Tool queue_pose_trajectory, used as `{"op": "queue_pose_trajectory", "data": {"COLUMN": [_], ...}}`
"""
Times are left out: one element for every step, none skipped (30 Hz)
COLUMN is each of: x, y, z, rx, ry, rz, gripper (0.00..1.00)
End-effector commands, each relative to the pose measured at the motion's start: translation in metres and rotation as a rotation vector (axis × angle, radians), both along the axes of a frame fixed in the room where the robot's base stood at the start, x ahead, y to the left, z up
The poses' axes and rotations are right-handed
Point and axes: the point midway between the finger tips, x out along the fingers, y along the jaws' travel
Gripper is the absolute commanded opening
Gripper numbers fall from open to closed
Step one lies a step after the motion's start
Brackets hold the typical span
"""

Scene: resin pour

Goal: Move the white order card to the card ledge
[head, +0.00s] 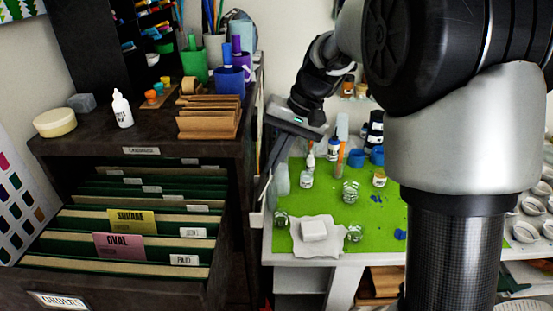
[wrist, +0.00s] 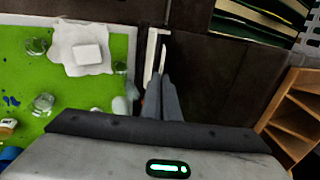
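My gripper (wrist: 162,77) points down beside the dark cabinet, its two fingers close together. It also shows in the head view (head: 264,194), its fingers slanting down into the gap between the cabinet and the green-topped table. A thin pale strip, which looks like the white order card (wrist: 163,58) seen edge-on, sticks out from between the fingertips. Its face is hidden. A white bracket-like piece, probably the card ledge (wrist: 151,50), is right beside the fingertips; I cannot tell whether the card touches it. A white piece also shows below the fingers in the head view (head: 257,219).
The cabinet's open file drawer (head: 60,297) holds green folders with a yellow and a pink card. The green mat (head: 390,215) carries glass jars, bottles and a white block on a crumpled sheet. A wooden rack (wrist: 296,115) stands right in the wrist view.

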Motion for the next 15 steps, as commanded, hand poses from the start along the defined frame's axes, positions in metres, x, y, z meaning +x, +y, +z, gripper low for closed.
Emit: {"op": "queue_pose_trajectory", "data": {"x": [0.0,0.0,0.0,0.0,0.0,0.0,0.0,0.0,0.0,0.001,0.001,0.001,0.001,0.001,0.0], "y": [0.001,0.002,0.003,0.004,0.004,0.005,0.006,0.006,0.007,0.008,0.008,0.009,0.01,0.01,0.011], "z": [-0.008,-0.011,-0.014,-0.017,-0.019,-0.022,-0.025,-0.027,-0.031,-0.033,-0.036,-0.039,-0.041,-0.043,-0.045], "rx": [0.0,0.0,0.0,0.0,0.0,0.001,0.001,0.0,0.0,0.0,0.0,0.0,0.0,0.0,0.001], "ry": [0.001,0.001,0.001,0.001,0.001,0.001,0.001,0.0,0.0,-0.001,-0.001,0.0,0.0,0.0,0.0], "rz": [0.0,0.0,0.0,0.0,-0.001,-0.001,-0.001,-0.001,-0.001,-0.001,-0.001,-0.001,-0.001,0.0,0.0], "gripper": [0.0,0.0,0.0,0.0,0.0,0.0,0.0,0.0,0.0,0.0,0.0,0.0,0.0,0.0,0.0]}}
